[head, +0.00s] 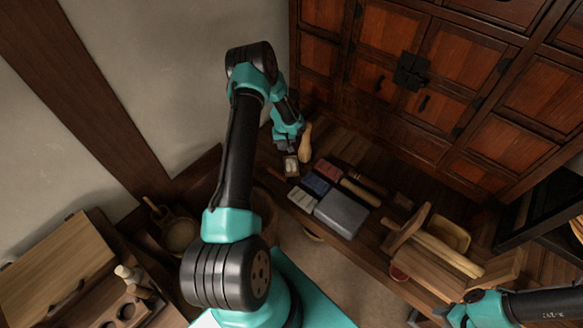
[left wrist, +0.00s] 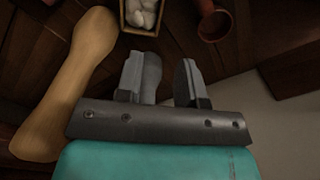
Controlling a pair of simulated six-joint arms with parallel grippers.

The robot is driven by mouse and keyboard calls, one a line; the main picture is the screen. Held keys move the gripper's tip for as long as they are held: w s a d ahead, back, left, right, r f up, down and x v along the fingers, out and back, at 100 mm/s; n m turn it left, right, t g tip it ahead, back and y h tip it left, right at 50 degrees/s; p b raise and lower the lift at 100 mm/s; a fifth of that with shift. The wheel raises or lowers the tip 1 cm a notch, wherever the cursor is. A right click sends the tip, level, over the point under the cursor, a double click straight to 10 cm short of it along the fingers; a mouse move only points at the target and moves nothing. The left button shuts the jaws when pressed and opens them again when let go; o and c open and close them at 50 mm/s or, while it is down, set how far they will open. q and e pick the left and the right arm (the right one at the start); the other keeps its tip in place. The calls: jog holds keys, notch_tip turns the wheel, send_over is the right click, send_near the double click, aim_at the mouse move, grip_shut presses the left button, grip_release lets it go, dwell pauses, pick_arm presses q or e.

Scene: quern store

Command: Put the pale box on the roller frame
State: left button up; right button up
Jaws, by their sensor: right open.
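A small tan-walled box (head: 291,166) holding white lumps stands on the bench beside the gourd-shaped wooden piece; it seems to be the pale box. In the left wrist view the box (left wrist: 126,28) is at the top, beyond the fingers. The roller frame (head: 408,229), with wooden ends and pale rollers, stands at the right of the bench. My left gripper (head: 290,142) is just above the box; in its wrist view the gripper (left wrist: 160,82) has its fingers apart, with a grey rounded thing by the left finger. My right gripper (head: 450,314) is open at the lower right, partly hidden.
A gourd-shaped wooden piece (head: 305,143) stands close by the left gripper. A grey block (head: 342,213), brushes and coloured blocks lie between box and frame. A dark red cup (left wrist: 212,24) is near the box. A wooden cabinet (head: 430,90) stands behind the bench.

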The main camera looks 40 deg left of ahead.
pick_arm(q)
send_near(291, 166)
jog(key=s, duration=0.2)
jog(key=s+a+f, duration=0.1)
jog(key=shift+f, duration=0.5)
jog(key=shift+a+f, duration=0.15)
jog(key=shift+f, duration=1.15)
jog(key=shift+a+f, duration=0.1)
jog(key=shift+f, duration=1.2)
jog(key=shift+s, duration=0.1)
grip_shut()
